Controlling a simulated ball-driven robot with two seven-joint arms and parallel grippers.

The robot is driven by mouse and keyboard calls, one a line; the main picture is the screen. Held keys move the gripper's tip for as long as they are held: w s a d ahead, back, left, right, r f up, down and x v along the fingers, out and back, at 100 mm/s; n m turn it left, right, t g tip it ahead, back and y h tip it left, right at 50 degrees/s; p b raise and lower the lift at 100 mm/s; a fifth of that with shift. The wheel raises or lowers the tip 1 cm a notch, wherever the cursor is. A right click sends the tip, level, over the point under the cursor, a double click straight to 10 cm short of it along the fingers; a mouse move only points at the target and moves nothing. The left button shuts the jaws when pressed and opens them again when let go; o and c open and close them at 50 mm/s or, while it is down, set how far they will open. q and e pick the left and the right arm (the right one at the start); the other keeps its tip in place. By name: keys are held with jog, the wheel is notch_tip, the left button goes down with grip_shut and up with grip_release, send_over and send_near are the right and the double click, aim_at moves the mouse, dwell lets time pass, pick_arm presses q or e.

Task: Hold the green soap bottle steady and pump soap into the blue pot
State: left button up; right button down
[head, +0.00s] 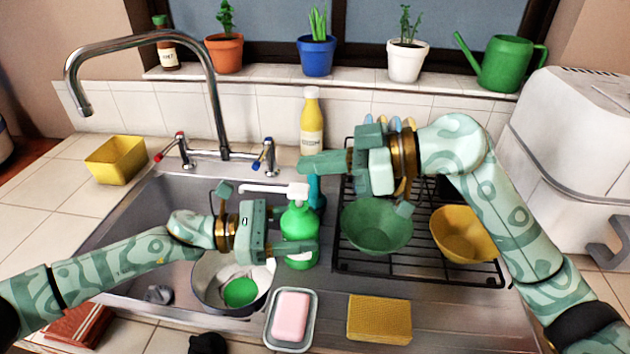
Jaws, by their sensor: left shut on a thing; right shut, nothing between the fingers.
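The green soap bottle (299,222) stands upright at the right side of the sink. Its white pump head (297,191) has a spout pointing left over the sink. My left gripper (305,246) is shut on the bottle's body from the left. My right gripper (312,163) is shut and empty, just above and behind the pump head in the picture; whether it touches the pump is unclear. A pot with a bluish rim (206,294) sits in the sink, left of and below the bottle. A green round patch and pale things show inside it. A blue plant pot (317,56) stands on the windowsill.
A soap dish (272,335) with a pink bar and a yellow sponge (379,320) lie in front. A rack (366,269) with green (377,228) and yellow bowls (464,234) is at right. A yellow bottle (312,125) and faucet (217,110) stand behind.

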jog(key=v, duration=0.9)
jog(key=shift+d, duration=0.35)
pick_arm(q)
jog(key=o, duration=1.5)
jog(key=shift+c, duration=0.2)
